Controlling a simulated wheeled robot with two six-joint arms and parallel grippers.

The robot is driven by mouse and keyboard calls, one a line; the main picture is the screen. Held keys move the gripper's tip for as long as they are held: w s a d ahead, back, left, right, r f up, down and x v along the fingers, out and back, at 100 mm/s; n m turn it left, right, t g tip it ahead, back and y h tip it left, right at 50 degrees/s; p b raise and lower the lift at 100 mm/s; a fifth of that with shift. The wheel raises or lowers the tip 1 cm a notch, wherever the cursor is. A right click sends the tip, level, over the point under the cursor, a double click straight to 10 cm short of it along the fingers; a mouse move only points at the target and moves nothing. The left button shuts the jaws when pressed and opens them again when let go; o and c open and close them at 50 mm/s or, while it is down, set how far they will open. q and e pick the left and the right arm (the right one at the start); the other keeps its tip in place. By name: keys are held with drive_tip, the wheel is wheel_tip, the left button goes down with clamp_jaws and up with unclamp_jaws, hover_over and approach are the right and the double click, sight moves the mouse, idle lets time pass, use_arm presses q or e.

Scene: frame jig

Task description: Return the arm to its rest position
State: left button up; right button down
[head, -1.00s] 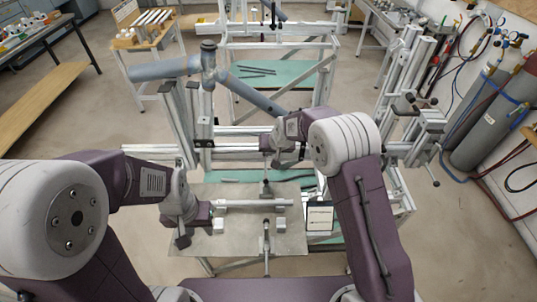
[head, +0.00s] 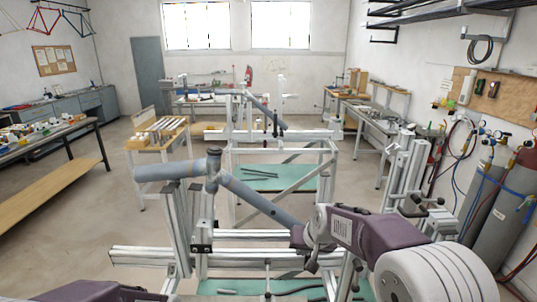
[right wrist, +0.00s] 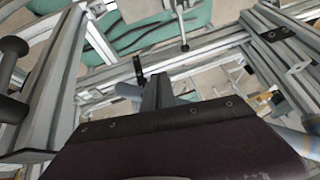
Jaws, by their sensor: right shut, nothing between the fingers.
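My right arm comes in from the lower right in the head view, bent at a large white joint. Its purple forearm reaches left to my right gripper (head: 312,264), which is beside the lower end of the blue-grey tube (head: 262,197) of the frame. I cannot tell whether they touch. The gripper is shut and empty. In the right wrist view, its dark fingers (right wrist: 158,92) point towards the aluminium rails. My left gripper is out of view; only a purple piece of my arm shows at the lower left.
Aluminium jig posts (head: 178,232) and rails (head: 150,257) stand close around the right gripper. A wooden-topped table (head: 160,132) is behind on the left. Gas cylinders (head: 510,215) stand at the right wall. Open floor (head: 70,225) lies to the left.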

drive_tip(key=s+d+f+g, duration=0.1)
drive_tip(key=s+f, duration=0.3)
drive_tip(key=s, duration=0.4)
drive_tip(key=s+d+f+g+h, duration=0.1)
drive_tip(key=s+d+f, duration=0.3)
drive_tip(key=s, duration=0.4)
drive_tip(key=s+d+f+g+b, duration=0.1)
drive_tip(key=s+d+f+g, duration=0.1)
drive_tip(key=s, duration=0.7)
wheel_tip(320, 180, down, 3)
drive_tip(key=shift+d+r+g, duration=0.2)
drive_tip(key=shift+d+g, duration=0.1)
drive_tip(key=shift+d, duration=0.15)
